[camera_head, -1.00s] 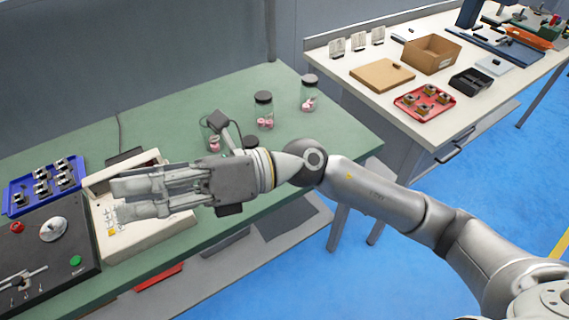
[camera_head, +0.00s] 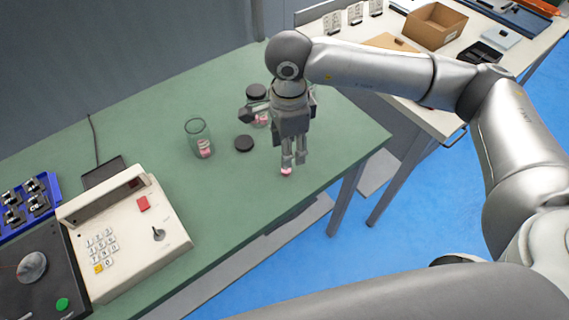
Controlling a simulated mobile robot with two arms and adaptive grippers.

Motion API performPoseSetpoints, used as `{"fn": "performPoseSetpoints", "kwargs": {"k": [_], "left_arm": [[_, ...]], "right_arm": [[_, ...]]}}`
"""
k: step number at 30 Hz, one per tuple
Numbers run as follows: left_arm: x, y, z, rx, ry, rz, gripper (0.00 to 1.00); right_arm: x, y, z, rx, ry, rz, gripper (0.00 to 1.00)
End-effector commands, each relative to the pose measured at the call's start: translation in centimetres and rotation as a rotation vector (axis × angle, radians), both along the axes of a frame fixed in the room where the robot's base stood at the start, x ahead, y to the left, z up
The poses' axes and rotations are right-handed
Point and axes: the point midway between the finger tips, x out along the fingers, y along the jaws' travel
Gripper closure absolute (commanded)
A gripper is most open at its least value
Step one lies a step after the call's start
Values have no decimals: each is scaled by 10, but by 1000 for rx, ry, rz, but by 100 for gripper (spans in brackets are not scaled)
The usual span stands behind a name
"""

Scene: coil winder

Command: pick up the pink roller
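A small pink roller (camera_head: 286,172) shows at the tips of my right gripper (camera_head: 293,165), near the green table's front edge. The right gripper points down, with a narrow gap visible between its fingers. I cannot tell whether they grip the roller or whether it rests on the table. An open glass jar (camera_head: 199,140) with pink rollers inside stands to the left, its black lid (camera_head: 244,144) lying beside it. A closed jar (camera_head: 256,92) stands behind the gripper, partly hidden; another behind the wrist is mostly hidden. My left gripper is not in view.
A beige keypad box (camera_head: 125,235) stands at left on the green table (camera_head: 225,190), beside a blue tray (camera_head: 28,205) and a dark control panel (camera_head: 40,270). A white table (camera_head: 440,115) with a cardboard box (camera_head: 435,25) is at back right. Green surface before the open jar is clear.

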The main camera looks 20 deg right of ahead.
Motion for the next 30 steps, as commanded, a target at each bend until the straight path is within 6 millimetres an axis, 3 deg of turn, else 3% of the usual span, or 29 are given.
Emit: {"fn": "performPoseSetpoints", "kwargs": {"k": [3,7,11,18,26,30], "left_arm": [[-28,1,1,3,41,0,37],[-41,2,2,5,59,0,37],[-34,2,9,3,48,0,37],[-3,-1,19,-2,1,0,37],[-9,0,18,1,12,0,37],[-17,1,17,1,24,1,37]], "right_arm": [[0,0,-16,1,2,-2,54],[0,1,-24,2,1,-2,54],[-1,2,-38,2,5,-1,54],[0,4,-71,3,3,-1,54],[1,4,-76,4,1,-1,54],[1,4,-76,4,1,-1,70]]}}
